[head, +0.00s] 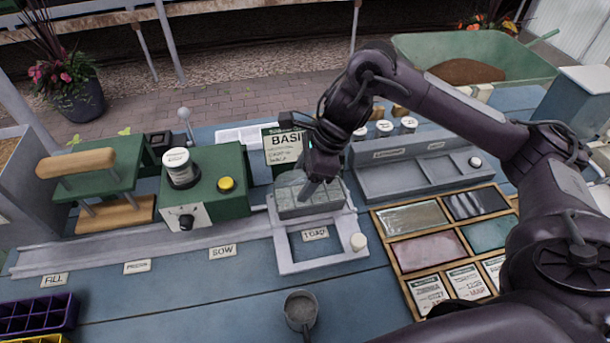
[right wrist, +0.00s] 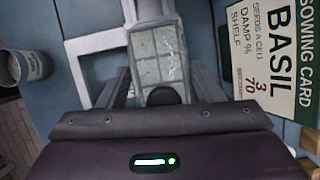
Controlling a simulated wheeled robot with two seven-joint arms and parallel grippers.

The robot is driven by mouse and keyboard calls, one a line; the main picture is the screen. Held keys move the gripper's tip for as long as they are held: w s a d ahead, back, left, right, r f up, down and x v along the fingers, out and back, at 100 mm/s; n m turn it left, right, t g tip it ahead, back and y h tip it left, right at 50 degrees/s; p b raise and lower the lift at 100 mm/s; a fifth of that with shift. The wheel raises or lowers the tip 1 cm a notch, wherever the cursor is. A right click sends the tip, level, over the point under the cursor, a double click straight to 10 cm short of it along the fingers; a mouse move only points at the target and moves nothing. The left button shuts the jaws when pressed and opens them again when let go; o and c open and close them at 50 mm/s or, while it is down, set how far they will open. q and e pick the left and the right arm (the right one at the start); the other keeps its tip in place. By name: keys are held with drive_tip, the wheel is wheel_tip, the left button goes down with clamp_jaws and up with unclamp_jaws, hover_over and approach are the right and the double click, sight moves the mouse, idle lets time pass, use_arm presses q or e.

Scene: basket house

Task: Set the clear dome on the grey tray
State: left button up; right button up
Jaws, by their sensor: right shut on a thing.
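The clear dome (head: 289,195) is a see-through box over the grey tray (head: 307,213) at the loading station. The dome also shows in the right wrist view (right wrist: 158,55), with cells faintly visible through it. Dome and tray overlap closely, so I cannot tell whether the dome rests fully on the rim. My right gripper (head: 312,188) points down from above and is shut on the dome's top; a dark knob shows between the fingers in the wrist view. My left gripper is not in view.
A green station (head: 220,160) stands left, a basil sowing card (head: 285,146) behind, and a grey rack (head: 420,180) right. A wooden packet tray (head: 393,262) and a grey cup (head: 300,308) are nearer.

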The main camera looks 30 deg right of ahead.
idle(0.4)
drive_tip(key=shift+f+b, duration=0.55)
idle(0.4)
drive_tip(key=o, duration=1.2)
drive_tip(key=shift+o, duration=0.5)
drive_tip(key=shift+o, duration=1.2)
drive_tip(key=shift+r, duration=0.2)
